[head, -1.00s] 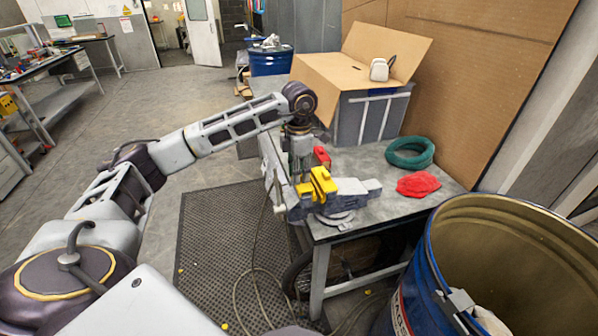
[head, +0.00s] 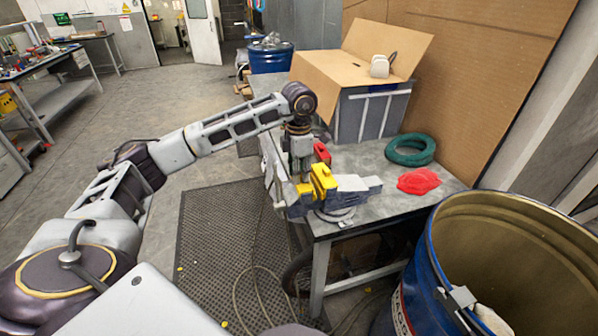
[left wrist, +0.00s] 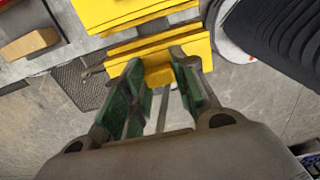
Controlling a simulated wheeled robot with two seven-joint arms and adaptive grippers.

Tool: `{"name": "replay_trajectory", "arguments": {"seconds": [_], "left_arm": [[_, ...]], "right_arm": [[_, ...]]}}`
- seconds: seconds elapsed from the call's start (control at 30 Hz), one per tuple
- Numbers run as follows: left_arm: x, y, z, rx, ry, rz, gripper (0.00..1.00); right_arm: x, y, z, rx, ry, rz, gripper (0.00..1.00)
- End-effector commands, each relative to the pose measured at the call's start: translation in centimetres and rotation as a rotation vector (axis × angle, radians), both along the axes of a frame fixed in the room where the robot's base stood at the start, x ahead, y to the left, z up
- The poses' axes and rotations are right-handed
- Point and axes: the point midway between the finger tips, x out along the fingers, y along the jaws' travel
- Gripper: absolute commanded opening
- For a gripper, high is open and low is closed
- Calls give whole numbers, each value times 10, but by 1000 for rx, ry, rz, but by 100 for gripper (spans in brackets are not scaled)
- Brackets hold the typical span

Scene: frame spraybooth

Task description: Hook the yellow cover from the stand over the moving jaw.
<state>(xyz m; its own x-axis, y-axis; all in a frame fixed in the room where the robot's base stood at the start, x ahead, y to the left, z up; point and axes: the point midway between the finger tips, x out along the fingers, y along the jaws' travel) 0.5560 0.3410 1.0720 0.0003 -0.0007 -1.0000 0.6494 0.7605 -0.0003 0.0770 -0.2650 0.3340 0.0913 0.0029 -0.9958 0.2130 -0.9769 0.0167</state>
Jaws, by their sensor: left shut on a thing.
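The grey vise (head: 352,188) stands at the near left corner of the workbench. My left gripper (head: 303,180) points down over it and is shut on a yellow cover (head: 304,189), which also shows between the fingertips in the left wrist view (left wrist: 158,55). A second yellow piece (head: 323,180) sits on the vise just right of the held one; it shows at the top of the left wrist view (left wrist: 130,12). A narrow gap separates the two there. I cannot tell whether the held cover touches the jaw. My right gripper is not in view.
A red block (head: 321,152) stands behind the vise, close to my gripper. A green ring (head: 411,150) and a red cloth (head: 418,181) lie on the workbench (head: 377,207). A cardboard box (head: 345,75) is behind. A blue drum (head: 430,270) stands at front right.

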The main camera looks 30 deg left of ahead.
Motion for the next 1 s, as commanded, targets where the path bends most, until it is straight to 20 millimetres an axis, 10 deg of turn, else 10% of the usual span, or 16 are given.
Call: {"name": "replay_trajectory", "arguments": {"seconds": [0.27, 0.3, 0.47, 1.0], "left_arm": [[0, 0, 0, 0, 0, 0, 4], [0, 0, 0, 0, 0, 0, 33], [0, 0, 0, 0, 0, 0, 53], [1, 0, 8, -1, -2, 0, 53]], "right_arm": [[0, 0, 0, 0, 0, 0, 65], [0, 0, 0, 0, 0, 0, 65], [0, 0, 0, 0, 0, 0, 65], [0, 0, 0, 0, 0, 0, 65]]}}
